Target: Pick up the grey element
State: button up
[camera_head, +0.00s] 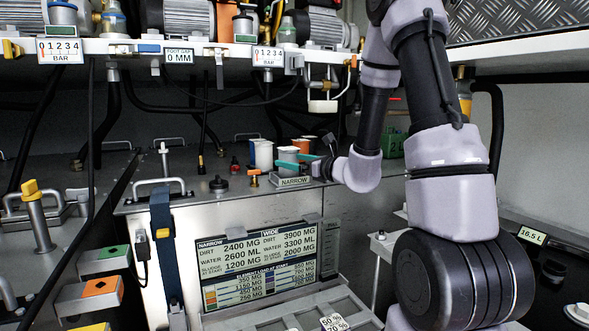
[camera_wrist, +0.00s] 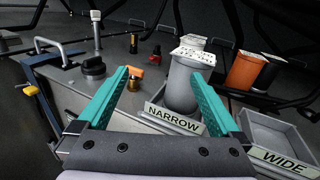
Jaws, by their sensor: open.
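The grey element (camera_wrist: 182,88) is an upright grey cylinder with a pale, dark-dotted top. It stands behind the NARROW label (camera_wrist: 174,119) in the wrist view. In the head view a pale cylinder (camera_head: 264,156), apparently the same one, stands just left of my fingertips. My gripper (camera_wrist: 161,76) is open, with teal fingers on either side of the view. The cylinder shows between them, closer to the right finger, which overlaps its right edge in the picture. Whether they touch cannot be told. My gripper also shows in the head view (camera_head: 280,157), pointing left.
An orange cylinder (camera_wrist: 243,70) and a black one (camera_wrist: 267,72) stand to the right. A tray labelled WIDE (camera_wrist: 275,130) is at lower right. A black knob (camera_wrist: 93,66) and an orange-handled valve (camera_wrist: 134,78) stand left. Hoses and a shelf (camera_head: 190,47) hang above.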

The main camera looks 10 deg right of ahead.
aim_at(283, 159)
jog(key=w, duration=0.2)
jog(key=w+d+f+m+h, duration=0.1)
jog(key=w, duration=0.1)
jog(key=w+f+m+t+h, duration=0.1)
jog(key=w, duration=0.1)
jog(key=shift+w+d+f, duration=0.1)
jog(key=shift+w+d, duration=0.05)
jog(key=shift+x, duration=3.05)
jog(key=shift+d+r, duration=0.15)
jog(key=shift+r, duration=0.1)
grip_shut()
